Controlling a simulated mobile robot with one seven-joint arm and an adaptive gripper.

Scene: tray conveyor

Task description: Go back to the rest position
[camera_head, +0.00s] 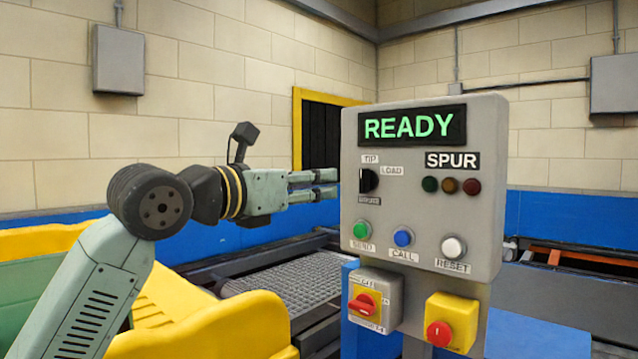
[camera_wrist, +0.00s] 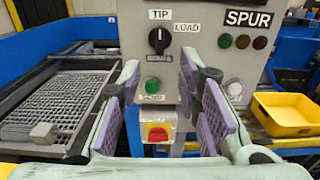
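My gripper (camera_head: 331,184) reaches in from the left in the head view, just left of the grey control box (camera_head: 490,200). Its two fingers point at the box with a gap between them. In the wrist view my gripper (camera_wrist: 160,85) is open, with purple pads spread wide and nothing between them. The box shows a green READY display (camera_head: 411,126) and a black selector knob (camera_head: 368,180) close to the fingertips. Contact with the box cannot be told. Below are a green SEND button (camera_head: 361,230), a blue CALL button (camera_head: 403,238) and a white RESET button (camera_head: 453,247).
A red rotary switch (camera_head: 365,304) and a red knob on a yellow box (camera_head: 439,334) sit under the panel. A mesh conveyor (camera_head: 285,285) runs behind, left of the panel. A yellow tray (camera_wrist: 285,114) lies on the right in the wrist view.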

